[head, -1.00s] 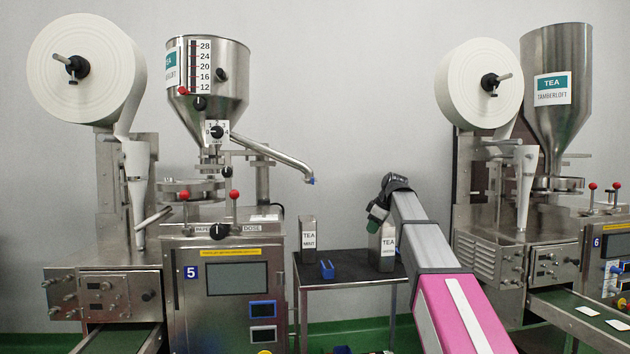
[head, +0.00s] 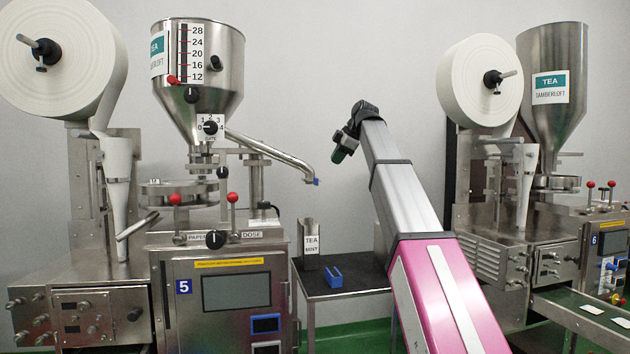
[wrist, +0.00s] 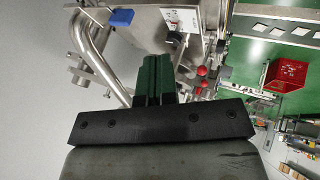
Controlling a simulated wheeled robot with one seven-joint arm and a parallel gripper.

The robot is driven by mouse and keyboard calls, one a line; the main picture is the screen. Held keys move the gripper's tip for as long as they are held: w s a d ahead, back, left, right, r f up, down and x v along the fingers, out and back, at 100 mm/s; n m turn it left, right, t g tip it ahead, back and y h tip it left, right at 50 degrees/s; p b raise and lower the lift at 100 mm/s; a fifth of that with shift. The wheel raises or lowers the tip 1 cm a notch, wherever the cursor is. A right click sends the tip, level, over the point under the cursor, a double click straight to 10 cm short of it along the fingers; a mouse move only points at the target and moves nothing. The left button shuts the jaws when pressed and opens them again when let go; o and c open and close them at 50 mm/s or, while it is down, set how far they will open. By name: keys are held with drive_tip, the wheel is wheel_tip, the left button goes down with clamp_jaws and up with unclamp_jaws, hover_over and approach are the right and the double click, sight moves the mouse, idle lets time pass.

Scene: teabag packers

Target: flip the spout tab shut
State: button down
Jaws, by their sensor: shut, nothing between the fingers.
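The spout (head: 275,156) is a bent metal tube slanting down to the right from the hopper of machine 5. Its small blue tab (head: 316,182) is at the lower end; whether it is open or shut is too small to tell. In the wrist view a blue piece that looks like the tab (wrist: 120,18) shows near the top, beyond my fingertips. My gripper (head: 340,155), with dark green fingers, is up and right of the spout end in the head view, apart from it. The fingers (wrist: 153,58) are together and empty.
A small dark-topped table (head: 350,278) below holds a TEA tin (head: 311,243) and a blue holder (head: 333,277). The hopper (head: 198,75) and gate dial (head: 210,127) stand left of the spout. Machine 6 (head: 608,250) is at right. The wall behind my gripper is clear.

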sight(316, 182)
drive_tip(key=w+a+f, duration=0.6)
drive_tip(key=w+f, duration=0.1)
drive_tip(key=f, duration=0.1)
drive_tip(key=shift+w, duration=0.15)
idle(0.5)
drive_tip(key=w, duration=0.2)
drive_tip(key=w+a, duration=0.1)
drive_tip(key=w, duration=0.1)
drive_tip(key=shift+s, duration=0.1)
idle(0.4)
